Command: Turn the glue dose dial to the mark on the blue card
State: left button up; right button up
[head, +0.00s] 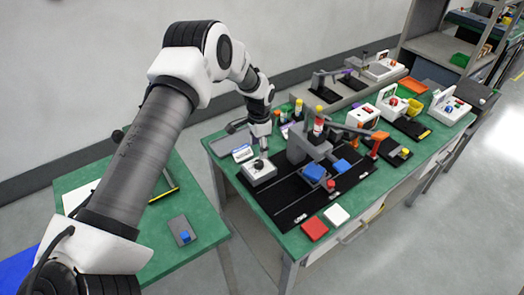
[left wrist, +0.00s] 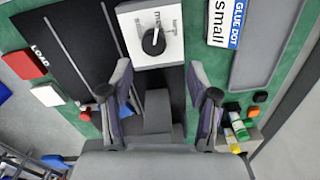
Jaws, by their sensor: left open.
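The glue dose dial is a black round knob (left wrist: 154,40) with a white pointer line, on a white box (left wrist: 176,50) with printed marks. In the left wrist view the pointer is roughly toward the middle mark; the small lettering is hard to read. The blue-and-white card (left wrist: 228,24) reads "GLUE DOT small" and lies beside the box; it also shows in the head view (head: 243,154). My left gripper (left wrist: 158,78) is open and empty, its fingers pointing toward the box.
A black two-lane fixture (head: 285,195) with a grey press (head: 312,140) stands right of the dial box. Red (head: 315,229) and white (head: 337,215) pads lie at the front edge. Small bottles (left wrist: 238,125) stand near the gripper. A grey tray (left wrist: 268,45) lies beyond the card.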

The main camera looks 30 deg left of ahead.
aim_at(258, 163)
pick_arm(q)
jog(key=f, duration=0.1)
jog(key=f+p, duration=0.1)
jog(key=s+f, duration=0.1)
jog(key=shift+s+d+f, duration=0.1)
jog(key=shift+d+f, duration=0.25)
jog(key=shift+f, duration=0.05)
jog(key=shift+w+a+f+p, duration=0.1)
jog(key=shift+w+f+p, duration=0.1)
jog(key=shift+f, duration=0.35)
jog(key=shift+w+a+f+p, duration=0.1)
jog(key=shift+f+p, duration=0.1)
jog(key=shift+f, duration=0.35)
jog(key=shift+w+f, duration=0.1)
jog(key=shift+f, duration=0.15)
jog(key=shift+r, duration=0.1)
jog(key=shift+c, duration=0.7)
jog(key=shift+s+r, duration=0.1)
jog(key=shift+s, duration=0.1)
jog(key=c, duration=0.6)
grip_shut()
pick_arm(e)
jog(key=shift+s+d+r, duration=0.1)
jog(key=shift+s+r, duration=0.1)
jog(key=shift+r, duration=0.3)
jog(key=shift+s+d+r, duration=0.1)
jog(key=shift+s+r, duration=0.1)
jog(key=shift+r, duration=0.3)
